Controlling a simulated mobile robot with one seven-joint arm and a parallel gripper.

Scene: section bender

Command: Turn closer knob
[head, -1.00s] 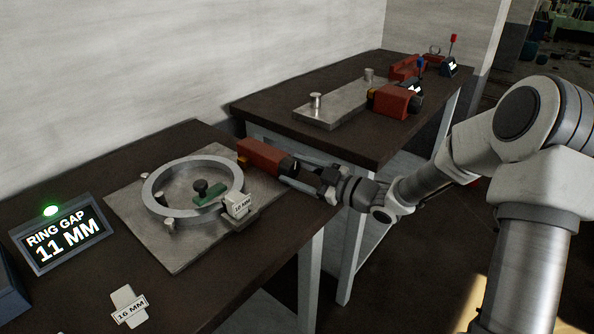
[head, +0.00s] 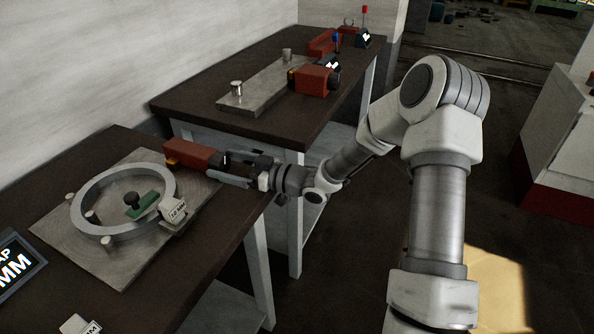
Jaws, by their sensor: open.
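On the near table, a red block unit (head: 190,154) stands at the far right edge of a metal plate, with a dark knob (head: 224,159) on its right end. My gripper (head: 232,167) reaches in from the right with its fingers at the knob. The jaws are open. The fingers partly hide the knob, and I cannot tell whether they touch it. A second red unit (head: 312,80) with a dark end sits on the far table, away from my gripper.
The metal plate (head: 70,240) bears a large ring (head: 85,200), several pegs, a green piece (head: 146,205) and a labelled block (head: 174,211). A display (head: 18,268) is cut off at the left edge. The far table (head: 190,100) stands close behind my gripper.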

